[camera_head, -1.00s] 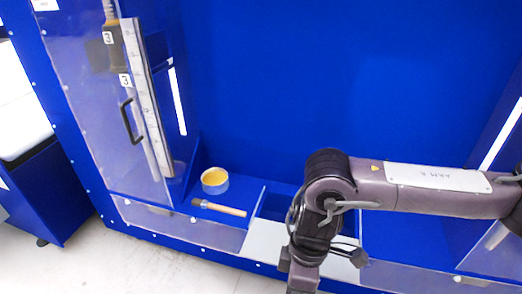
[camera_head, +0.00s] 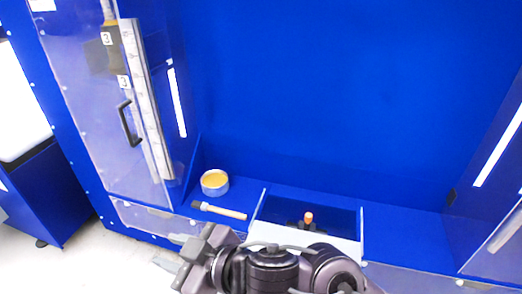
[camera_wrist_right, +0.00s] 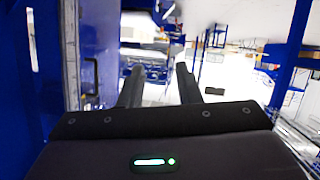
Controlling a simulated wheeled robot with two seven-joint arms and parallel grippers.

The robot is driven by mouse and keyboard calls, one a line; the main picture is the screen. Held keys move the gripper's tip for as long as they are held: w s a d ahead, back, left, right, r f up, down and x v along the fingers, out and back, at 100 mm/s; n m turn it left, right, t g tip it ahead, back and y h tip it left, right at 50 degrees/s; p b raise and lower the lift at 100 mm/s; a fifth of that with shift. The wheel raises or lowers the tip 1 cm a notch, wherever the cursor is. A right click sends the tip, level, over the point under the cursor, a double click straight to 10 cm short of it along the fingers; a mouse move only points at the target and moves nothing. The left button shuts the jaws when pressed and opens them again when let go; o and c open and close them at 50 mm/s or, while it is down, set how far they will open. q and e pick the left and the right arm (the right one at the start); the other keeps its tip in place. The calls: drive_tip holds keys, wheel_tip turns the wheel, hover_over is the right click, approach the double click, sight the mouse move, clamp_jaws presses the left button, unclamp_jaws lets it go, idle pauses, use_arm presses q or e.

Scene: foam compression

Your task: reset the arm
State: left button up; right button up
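My right arm comes in at the bottom of the head view. Its right gripper (camera_head: 173,252) points left, low in front of the blue booth's front edge. In the right wrist view its two dark fingers (camera_wrist_right: 159,88) stand apart with nothing between them, so it is open. My left gripper shows in neither view.
A round tub with yellow content (camera_head: 214,182) and a wooden-handled brush (camera_head: 220,210) lie on the blue ledge. A recessed bin holds a dark object with an orange top (camera_head: 308,218). A clear door with a black handle (camera_head: 130,122) and a ruler (camera_head: 148,105) stand left.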

drive_tip(key=w+d+f+m+t+h, duration=0.25)
drive_tip(key=d+f+m+h, duration=0.2)
drive_tip(key=d, duration=0.45)
drive_tip(key=w+d+f+m+t+h, duration=0.1)
drive_tip(key=w+d+f+m+h, duration=0.3)
drive_tip(key=d, duration=0.5)
drive_tip(key=s+d+f+m+g+h, duration=0.2)
drive_tip(key=s+d+f+g, duration=0.1)
drive_tip(key=s+d+f, duration=0.4)
drive_tip(key=s+d+f+m+g+h, duration=0.25)
drive_tip(key=s+d+f, duration=0.25)
drive_tip(key=d, duration=0.4)
wheel_tip(320, 180, down, 30)
drive_tip(key=s+g, duration=0.2)
drive_tip(key=s+d+f, duration=0.1)
drive_tip(key=s+f, duration=0.7)
drive_tip(key=s, duration=0.1)
drive_tip(key=s+d+f+g, duration=0.1)
drive_tip(key=s+d+f, duration=0.1)
drive_tip(key=s+f, duration=0.6)
drive_tip(key=shift+s+d+f, duration=0.3)
drive_tip(key=shift+s, duration=0.75)
